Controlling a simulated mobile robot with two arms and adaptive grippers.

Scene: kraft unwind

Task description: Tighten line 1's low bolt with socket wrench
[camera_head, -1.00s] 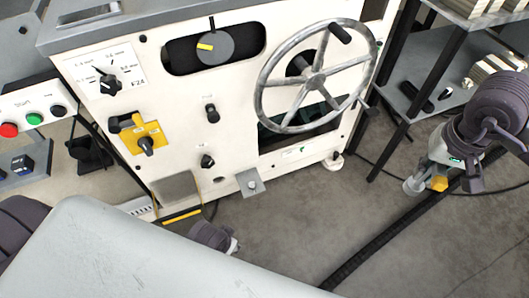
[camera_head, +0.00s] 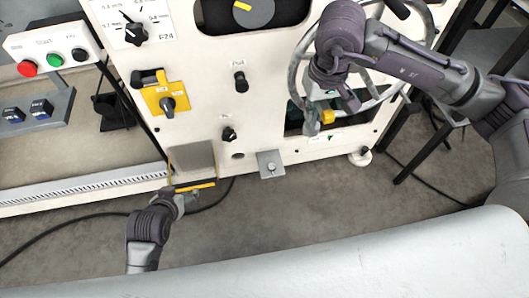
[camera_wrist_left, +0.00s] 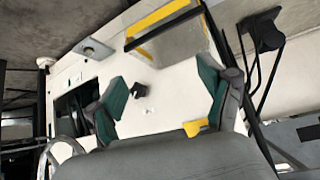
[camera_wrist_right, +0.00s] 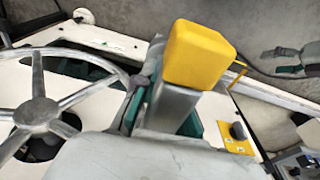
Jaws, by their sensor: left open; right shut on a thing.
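The low bolt (camera_head: 271,166) sits on a small grey bracket at the foot of the white machine (camera_head: 205,110). My right gripper (camera_head: 322,98) is shut on the socket wrench, whose yellow end (camera_wrist_right: 198,55) and grey metal shaft show in the right wrist view. It is held in front of the handwheel, above and right of the bolt; the fingers are largely hidden. My left gripper (camera_head: 184,198) is open and empty, low in front of the machine, left of the bolt.
The spoked handwheel (camera_head: 295,65) stands behind my right gripper. A yellow-edged plate (camera_head: 193,160) is close to my left gripper. A yellow switch plate (camera_head: 165,100) and black knobs stick out above. The floor below the bracket is clear apart from a cable.

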